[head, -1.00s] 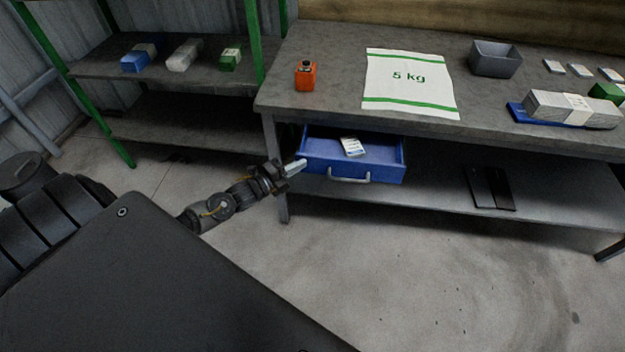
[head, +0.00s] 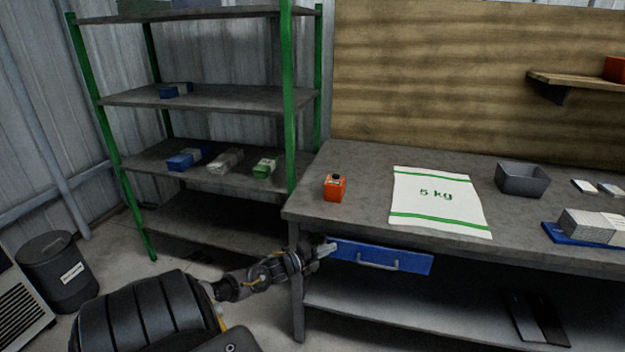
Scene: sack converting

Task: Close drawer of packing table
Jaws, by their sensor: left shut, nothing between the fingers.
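The packing table (head: 370,169) stands at the right with a grey top. Its blue drawer (head: 412,262) sits under the front edge, with a grey handle (head: 378,266) on its front. The drawer's inside does not show, and its front is close under the table top; I cannot tell whether a small gap is left. My left gripper (head: 327,248) is shut and empty, with its fingertips at the left end of the drawer front; I cannot tell whether they touch it. My right gripper is not in view.
An orange device (head: 335,188), a white 5 kg sack (head: 436,203) and a grey bin (head: 522,179) are on the table top. A green-post shelf rack (head: 215,96) stands at the left. A dark bin (head: 62,272) is on the floor at far left.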

